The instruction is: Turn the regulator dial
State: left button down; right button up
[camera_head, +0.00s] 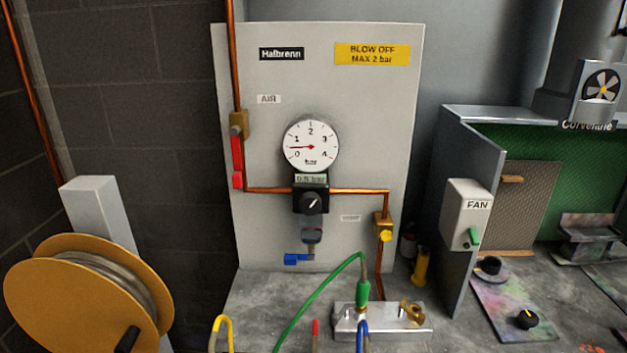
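The regulator dial (312,203) is a black round knob with a white pointer line, on a black body under the pressure gauge. Its line points up and to the right. The round white gauge (311,147) has a red needle between 0 and 1. All of these sit on the pale grey panel (250,225). Neither of my grippers shows in the head view, and nothing touches the dial.
A red lever (238,162) lies along the copper pipe left of the gauge. A blue lever (297,259) sits below the dial. A green hose (318,294) runs to a metal block (345,322) on the bench. A yellow reel (65,300) stands left. Space before the dial looks clear.

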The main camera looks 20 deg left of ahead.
aim_at(310, 204)
jog(key=k+l+z, duration=0.1)
jog(key=l+z, duration=0.25)
jog(key=l, duration=0.55)
jog(key=l+z, duration=0.35)
jog(key=l, duration=0.55)
jog(key=l+z, duration=0.3)
jog(key=l, duration=0.6)
jog(key=u, duration=2.35)
jog(key=l, duration=0.1)
